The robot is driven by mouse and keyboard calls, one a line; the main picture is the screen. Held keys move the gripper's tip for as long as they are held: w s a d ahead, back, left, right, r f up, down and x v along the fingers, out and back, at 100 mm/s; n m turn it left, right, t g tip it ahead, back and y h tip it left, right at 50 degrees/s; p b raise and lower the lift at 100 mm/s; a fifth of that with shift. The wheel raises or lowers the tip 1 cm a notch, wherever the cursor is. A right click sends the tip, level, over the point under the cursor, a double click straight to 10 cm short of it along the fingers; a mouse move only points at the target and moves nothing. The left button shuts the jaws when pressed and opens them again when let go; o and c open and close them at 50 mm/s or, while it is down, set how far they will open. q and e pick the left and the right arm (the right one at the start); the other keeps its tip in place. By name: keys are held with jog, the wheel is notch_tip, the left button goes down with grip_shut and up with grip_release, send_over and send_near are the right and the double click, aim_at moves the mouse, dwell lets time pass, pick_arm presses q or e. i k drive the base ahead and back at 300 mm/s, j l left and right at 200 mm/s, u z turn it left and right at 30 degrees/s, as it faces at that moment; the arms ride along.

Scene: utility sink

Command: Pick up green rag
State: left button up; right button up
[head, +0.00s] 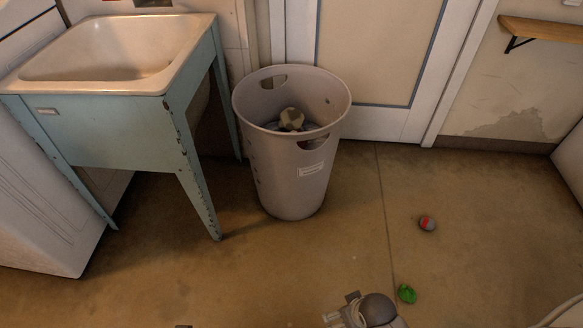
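The green rag (407,293) is a small crumpled bright green bundle. It lies on the brown floor in the lower right of the head view, just right of a floor seam. A grey and dark rounded part of my own body is at the bottom edge, just left of the rag and apart from it in the picture. No gripper fingers show on it. Neither gripper can be made out in the view. Nothing is seen touching the rag.
A red and grey ball (427,223) lies behind the rag. A tall grey laundry bin (290,180) holding cloths stands left of centre, beside a utility sink (110,50) on blue-green legs. A wooden shelf (545,28) is at upper right. Floor around the rag is mostly clear.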

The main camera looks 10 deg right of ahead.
aim_at(406, 293)
jog(key=z, duration=1.85)
